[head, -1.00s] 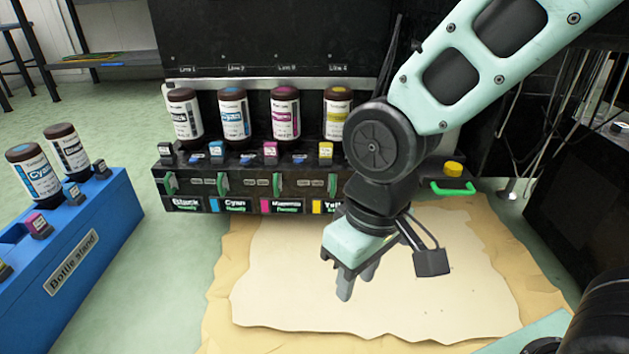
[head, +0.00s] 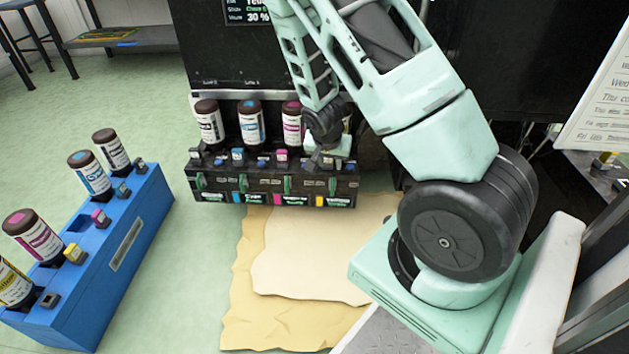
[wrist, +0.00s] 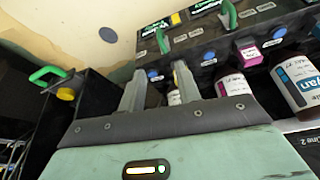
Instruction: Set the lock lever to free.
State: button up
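Several small green levers stand along the front of the black ink station (head: 230,170); one is in front of the yellow line (head: 333,185). In the wrist view, a green lever (wrist: 163,40) lies just beyond my fingertips, and another green lever (wrist: 228,15) is farther right. I cannot tell which lever is meant or read its setting. My gripper (wrist: 160,75) is open, with a gap between its fingers and nothing held. In the head view, my gripper (head: 317,160) is over the right end of the station, hiding most of the yellow bottle.
Dark-capped bottles, including the cyan bottle (head: 250,125) and magenta bottle (head: 291,125), stand close left of my gripper. A green handle (wrist: 47,75) with a yellow knob (wrist: 66,94) shows in the wrist view. The blue bottle stand (head: 115,265) is at left.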

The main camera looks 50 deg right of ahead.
aim_at(332, 186)
jog(key=b+x, duration=0.8)
jog(key=x, duration=0.9)
jog(key=shift+f, duration=0.2)
